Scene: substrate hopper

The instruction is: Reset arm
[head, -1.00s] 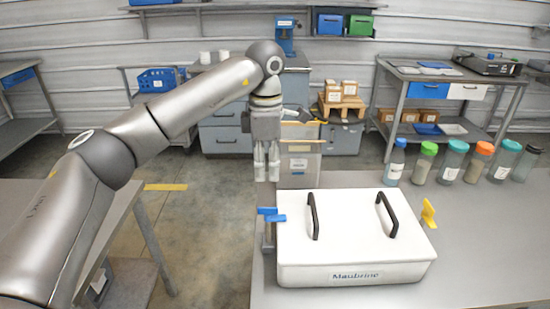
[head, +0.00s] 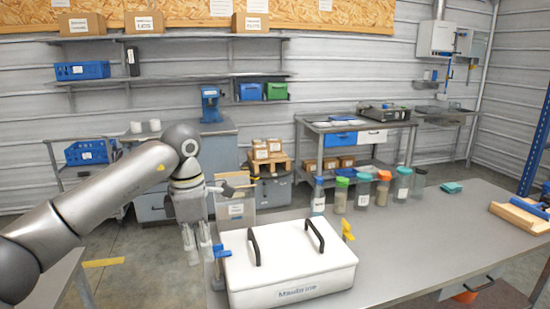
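My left arm comes in from the left in the head view. My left gripper (head: 197,243) points down beside the left end of the white hopper box (head: 290,274), near the blue latch, with its two fingers apart and nothing seen between them. The box stands on the grey table with its lid on, two black handles (head: 285,240) on top and a label on its front. A blue latch (head: 222,251) is on its left side and a yellow latch (head: 347,230) on its right side. My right gripper is not in view.
Several bottles with coloured caps (head: 341,194) stand in a row behind the box. A teal item (head: 452,187) and a wooden block with a blue tool (head: 522,214) lie on the right of the grey table (head: 420,245). The table's middle right is clear.

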